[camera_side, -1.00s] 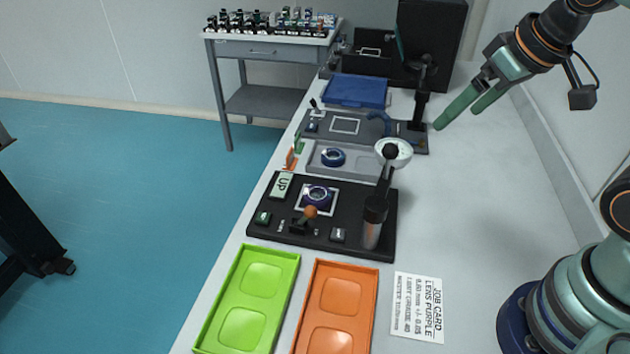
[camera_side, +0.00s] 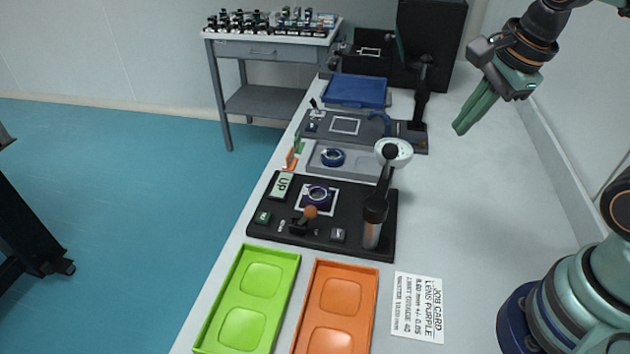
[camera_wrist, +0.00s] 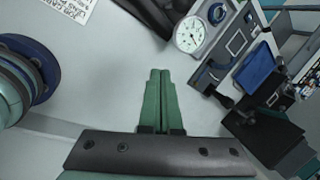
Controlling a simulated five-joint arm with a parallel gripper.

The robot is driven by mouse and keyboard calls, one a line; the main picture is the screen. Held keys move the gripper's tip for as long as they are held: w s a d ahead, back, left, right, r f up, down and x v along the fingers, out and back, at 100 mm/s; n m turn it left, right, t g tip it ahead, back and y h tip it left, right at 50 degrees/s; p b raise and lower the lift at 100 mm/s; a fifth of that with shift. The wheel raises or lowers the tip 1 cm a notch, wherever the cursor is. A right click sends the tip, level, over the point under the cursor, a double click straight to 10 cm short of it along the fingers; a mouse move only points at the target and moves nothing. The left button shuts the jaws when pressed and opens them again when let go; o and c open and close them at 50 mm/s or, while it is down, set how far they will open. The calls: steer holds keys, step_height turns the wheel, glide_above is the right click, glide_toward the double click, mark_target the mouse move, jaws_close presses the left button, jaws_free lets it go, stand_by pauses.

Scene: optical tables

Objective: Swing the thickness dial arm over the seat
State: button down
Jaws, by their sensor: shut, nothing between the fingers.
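The thickness dial, a round white gauge (camera_side: 399,153), sits at the end of a black dial arm (camera_side: 385,178) that rises from a post (camera_side: 373,222) on the right of the black base plate (camera_side: 345,240). The dial face also shows in the wrist view (camera_wrist: 190,34). The seat (camera_side: 317,197) is a pale square on the plate with a dark purple ring on it; the dial stands beyond and right of it, not over it. My gripper (camera_side: 460,130) is shut and empty, in the air right of the dial. Its green fingers lie together in the wrist view (camera_wrist: 160,74).
A grey tray (camera_side: 365,170) with a blue ring lies behind the plate. Green (camera_side: 285,270) and orange (camera_side: 318,275) trays and a job card (camera_side: 418,308) lie in front. A lamp-like post (camera_side: 421,100) and dark screen stand at the back.

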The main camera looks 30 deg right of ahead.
mark_target(392, 170)
steer(key=w+a+f+m+g, duration=0.1)
steer(key=w+f+m, duration=0.5)
steer(key=f+m, duration=0.4)
steer(key=shift+f+m, duration=0.35)
steer(key=shift+m, duration=1.25)
steer(key=shift+w+a, duration=0.1)
steer(key=shift+w, duration=0.05)
